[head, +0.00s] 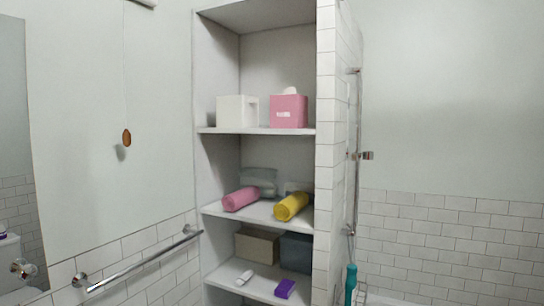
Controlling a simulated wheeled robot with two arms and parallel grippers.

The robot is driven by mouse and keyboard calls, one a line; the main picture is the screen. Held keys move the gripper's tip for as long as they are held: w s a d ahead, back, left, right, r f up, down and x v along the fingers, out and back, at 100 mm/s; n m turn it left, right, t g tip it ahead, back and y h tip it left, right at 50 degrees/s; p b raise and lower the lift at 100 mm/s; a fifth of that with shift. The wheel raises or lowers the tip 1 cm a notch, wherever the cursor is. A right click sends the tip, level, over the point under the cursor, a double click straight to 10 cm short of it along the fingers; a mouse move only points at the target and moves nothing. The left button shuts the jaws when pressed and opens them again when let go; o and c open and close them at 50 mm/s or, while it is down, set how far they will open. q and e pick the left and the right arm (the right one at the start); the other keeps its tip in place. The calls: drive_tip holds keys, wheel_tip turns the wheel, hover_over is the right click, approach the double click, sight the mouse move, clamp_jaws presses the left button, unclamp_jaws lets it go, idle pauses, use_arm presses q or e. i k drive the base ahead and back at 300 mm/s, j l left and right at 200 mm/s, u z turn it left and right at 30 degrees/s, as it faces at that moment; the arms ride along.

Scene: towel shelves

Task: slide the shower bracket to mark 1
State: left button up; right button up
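The rail stands just right of the white tiled wall edge. The bracket sits around the middle of the rail's height. No numbered mark can be made out at this size. Neither of my grippers shows in the head view.
A shelf unit (256,131) left of the tiled partition (327,150) holds boxes and a pink (240,199) and a yellow rolled towel (291,206). A towel bar (140,262) juts from the left wall. A teal bottle (351,283) stands below the rail.

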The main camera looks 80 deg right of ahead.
sight(356, 155)
drive_tip(key=z, duration=3.3)
